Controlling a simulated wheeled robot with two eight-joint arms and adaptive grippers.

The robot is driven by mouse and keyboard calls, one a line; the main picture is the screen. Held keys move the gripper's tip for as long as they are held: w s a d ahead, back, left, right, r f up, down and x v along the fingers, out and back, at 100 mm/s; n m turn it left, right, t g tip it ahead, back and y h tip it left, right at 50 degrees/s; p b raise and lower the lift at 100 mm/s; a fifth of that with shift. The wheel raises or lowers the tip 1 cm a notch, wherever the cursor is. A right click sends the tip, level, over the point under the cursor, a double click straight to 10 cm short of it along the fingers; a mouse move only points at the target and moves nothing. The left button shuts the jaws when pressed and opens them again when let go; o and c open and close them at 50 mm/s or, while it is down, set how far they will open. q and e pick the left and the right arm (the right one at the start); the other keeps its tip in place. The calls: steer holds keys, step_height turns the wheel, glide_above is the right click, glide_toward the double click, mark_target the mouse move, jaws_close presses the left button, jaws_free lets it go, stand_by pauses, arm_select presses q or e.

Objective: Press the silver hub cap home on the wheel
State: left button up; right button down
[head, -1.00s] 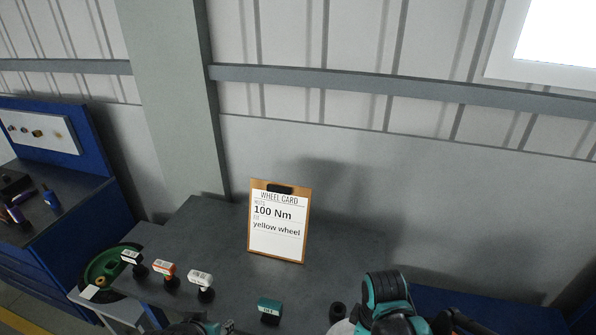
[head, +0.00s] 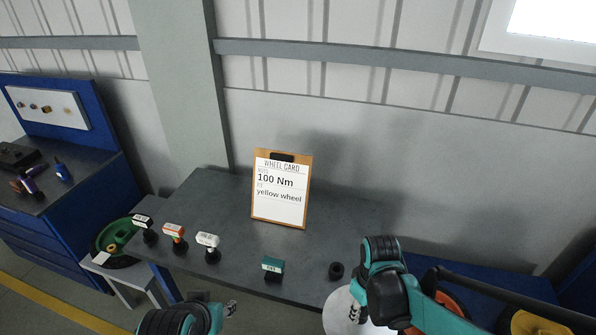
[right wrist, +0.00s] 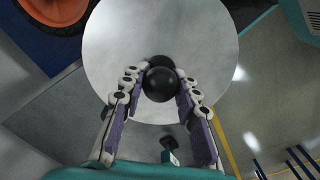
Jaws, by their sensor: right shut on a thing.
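The silver hub cap (head: 338,312) is a large pale disc at the bottom of the head view, partly hidden behind my right arm. In the right wrist view the disc (right wrist: 200,45) fills the upper middle, with a round black knob (right wrist: 160,84) on its face. My right gripper (right wrist: 161,80) is shut on this knob; in the head view its fingers (head: 358,312) show in front of the disc. My left gripper (head: 230,308) is only partly visible at the bottom, and its opening is unclear. An orange wheel (head: 452,302) is partly hidden behind my right arm.
A green wheel (head: 117,238) rests on a stand at left. A yellow part (head: 528,322) shows lower right.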

steer(key=w+f+m, duration=0.2)
steer(key=w+d+f+m+b, duration=0.1)
steer(key=w+f+m, duration=0.1)
steer(key=w, duration=0.1)
steer(key=w+f+m, duration=0.2)
steer(key=shift+w+d+f+m+b, duration=0.1)
steer(key=shift+w+d+m+b, duration=0.15)
steer(key=shift+m+b, duration=0.05)
